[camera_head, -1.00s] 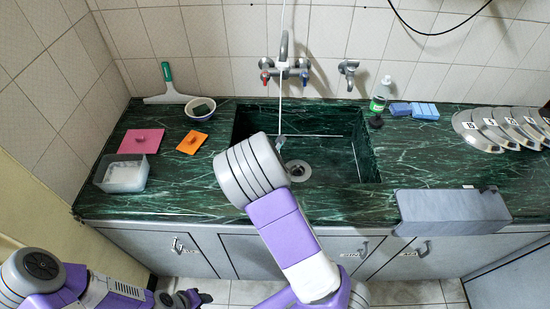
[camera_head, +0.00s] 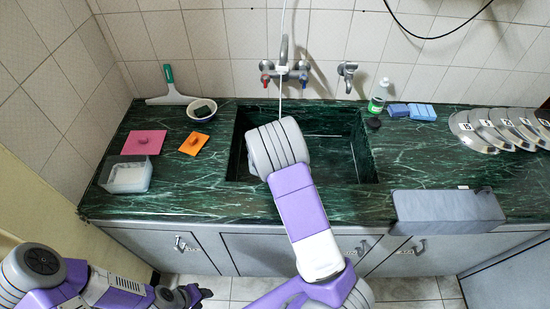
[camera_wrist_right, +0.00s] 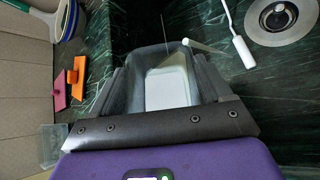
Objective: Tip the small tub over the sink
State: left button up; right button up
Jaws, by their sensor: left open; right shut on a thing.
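A small tub (camera_wrist_right: 168,88) with greyish see-through walls and white inside sits between the jaws of my right gripper (camera_wrist_right: 168,80), which is shut on it. How far it is tilted I cannot tell. In the head view my right arm covers the gripper and tub. The arm reaches over the green marble sink (camera_head: 340,160), whose drain (camera_wrist_right: 278,14) shows at the upper right of the wrist view. My left gripper (camera_head: 190,297) is open and empty, low in front of the cabinets at the lower left.
A clear container (camera_head: 127,176) stands on the left counter, near a pink square (camera_head: 143,142), an orange square (camera_head: 194,143) and a bowl with a sponge (camera_head: 201,110). A grey box-like thing (camera_head: 447,211) is at the right front edge. Taps (camera_head: 285,70) are behind the sink.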

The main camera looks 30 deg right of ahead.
jog(key=shift+d+f+p, duration=0.1)
jog(key=shift+d+p, duration=0.05)
jog(key=shift+p, duration=0.4)
jog(key=shift+d+m+p, duration=0.15)
jog(key=shift+m+p, duration=0.15)
jog(key=shift+p, duration=0.45)
jog(key=shift+f+y, duration=0.35)
jog(key=shift+y, duration=0.05)
jog(key=shift+d+b, duration=0.2)
jog(key=shift+b, duration=0.15)
jog(key=shift+w, duration=0.1)
jog(key=shift+d+f+m+y, duration=0.4)
jog(key=shift+m+y, duration=0.2)
jog(key=shift+y, duration=0.2)
jog(key=shift+d+r+m+y+p, duration=0.5)
jog(key=shift+m+y+p, duration=0.45)
jog(key=shift+p, duration=0.95)
dwell(0.4)
jog(key=shift+d, duration=0.15)
